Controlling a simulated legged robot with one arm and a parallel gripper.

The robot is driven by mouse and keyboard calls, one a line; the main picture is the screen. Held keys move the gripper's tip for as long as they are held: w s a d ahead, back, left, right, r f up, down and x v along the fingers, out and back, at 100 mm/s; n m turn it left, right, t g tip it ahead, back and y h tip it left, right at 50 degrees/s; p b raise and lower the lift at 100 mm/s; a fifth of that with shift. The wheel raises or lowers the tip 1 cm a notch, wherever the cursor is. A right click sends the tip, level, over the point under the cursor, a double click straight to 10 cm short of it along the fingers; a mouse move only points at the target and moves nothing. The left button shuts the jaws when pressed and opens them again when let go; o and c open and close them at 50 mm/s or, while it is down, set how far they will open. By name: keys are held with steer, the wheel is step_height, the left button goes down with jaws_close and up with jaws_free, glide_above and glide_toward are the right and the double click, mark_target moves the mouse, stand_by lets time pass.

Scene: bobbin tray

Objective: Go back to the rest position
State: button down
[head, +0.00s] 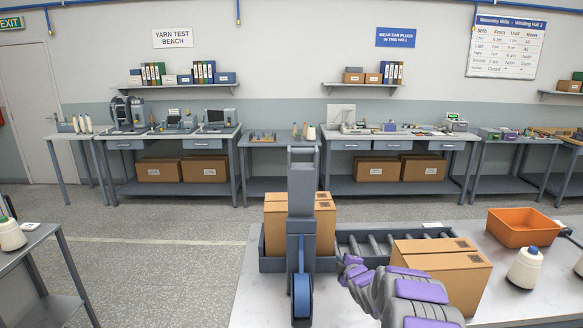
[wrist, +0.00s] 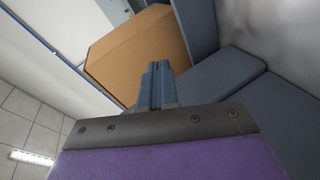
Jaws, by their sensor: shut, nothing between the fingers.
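My gripper (wrist: 156,82) shows in the wrist view as two blue-grey fingers beyond a purple and dark grey mount. The fingers are together, with nothing between them. Past the fingertips is a brown cardboard box (wrist: 130,48); I cannot tell whether they touch it. In the head view, purple and grey parts of my arm show at the lower middle, in front of the table. The fingers cannot be made out clearly there.
Two cardboard boxes (head: 271,217) (head: 440,265) stand on the near table. Rollers (head: 385,243) lie between them. An orange bin (head: 522,228) and a white cone (head: 525,266) are to the right. Open floor (head: 160,250) lies at left, between the tables.

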steer(key=s+r+m+g+h, duration=0.2)
steer(key=s+r+m+g, duration=0.15)
steer(key=s, duration=0.75)
steer(key=s+r+m+g+h, duration=0.1)
steer(key=s+r+m+g, duration=0.3)
steer(key=s, duration=0.6)
steer(key=s+a+r+m+g, duration=0.1)
steer(key=s+m+g, duration=0.3)
steer(key=s, duration=1.8)
steer(key=s+a+r+m+g, duration=0.2)
steer(key=s+r+m+g, duration=0.1)
steer(key=s, duration=1.9)
steer(key=shift+s+a+m+g+y, duration=0.25)
steer(key=shift+m+g, duration=0.4)
steer(key=shift+m, duration=0.4)
steer(key=shift+r, duration=0.1)
